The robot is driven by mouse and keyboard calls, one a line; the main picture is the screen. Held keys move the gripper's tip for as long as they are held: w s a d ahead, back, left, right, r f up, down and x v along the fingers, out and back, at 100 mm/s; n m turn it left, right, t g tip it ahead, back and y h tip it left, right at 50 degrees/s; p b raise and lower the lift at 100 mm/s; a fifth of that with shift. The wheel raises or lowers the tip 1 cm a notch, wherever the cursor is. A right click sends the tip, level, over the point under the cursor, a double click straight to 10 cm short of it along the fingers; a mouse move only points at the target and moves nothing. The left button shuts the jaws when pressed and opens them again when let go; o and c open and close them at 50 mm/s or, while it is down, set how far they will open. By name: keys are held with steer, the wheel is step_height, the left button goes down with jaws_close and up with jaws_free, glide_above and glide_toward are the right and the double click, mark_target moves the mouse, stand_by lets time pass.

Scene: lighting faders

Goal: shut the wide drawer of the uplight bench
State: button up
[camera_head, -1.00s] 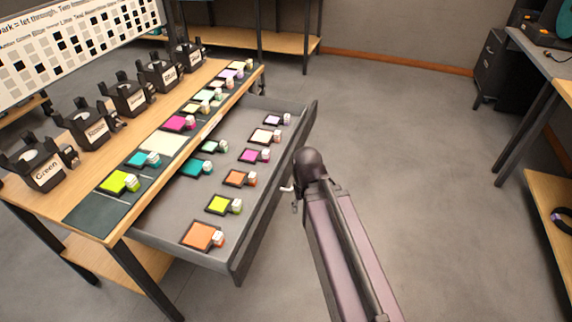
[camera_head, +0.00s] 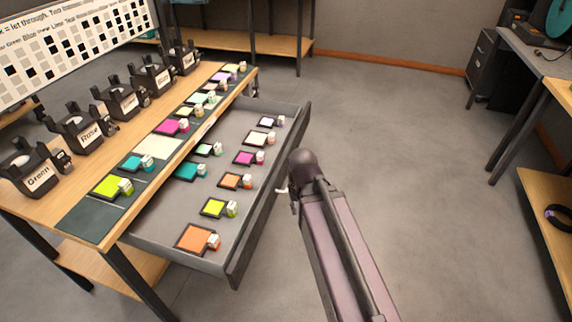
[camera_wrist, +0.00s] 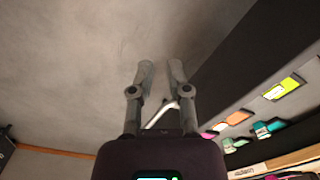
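The wide drawer (camera_head: 262,215) of the uplight bench (camera_head: 150,112) stands pulled well out, with coloured gel tiles lying in it. A pale handle (camera_head: 282,190) sticks out from its dark front. My gripper (camera_wrist: 161,68) is at the outer side of the drawer front, by the handle; in the head view my own arm hides most of it. In the wrist view its two fingers are apart with a narrow gap. The pale handle (camera_wrist: 160,114) shows near the finger bases, reaching toward the right finger; I cannot tell whether it touches.
Labelled black lamp holders (camera_head: 119,100) and more tiles stand on the bench top. Open grey floor (camera_head: 410,130) lies to the right of the drawer. A side table (camera_head: 545,65) and a wooden shelf (camera_head: 545,200) stand at the right edge.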

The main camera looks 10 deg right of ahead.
steer(key=w+f+y+b, duration=0.2)
steer(key=b, duration=0.1)
steer(key=w+f+m+y+b, duration=0.1)
steer(key=w+f+y+b, duration=0.1)
steer(key=w+b, duration=0.1)
steer(key=shift+d+f+m+t, duration=0.1)
steer(key=shift+f+m+t, duration=0.2)
steer(key=shift+f, duration=0.05)
jaws_close()
steer(key=m+t+y+b, duration=0.4)
steer(key=t+y+b, duration=0.4)
steer(key=y+b, duration=0.45)
glide_toward(287, 157)
steer(key=s+d+r+h+b, duration=0.1)
steer(key=s+d+b, duration=0.1)
steer(key=s+d, duration=0.25)
steer(key=shift+w+d+r, duration=0.1)
steer(key=shift+d+r, duration=0.05)
steer(key=shift+r, duration=0.05)
steer(key=x, duration=1.4)
steer(key=shift+w+f, duration=0.1)
steer(key=shift+w, duration=0.05)
steer(key=shift+w, duration=0.2)
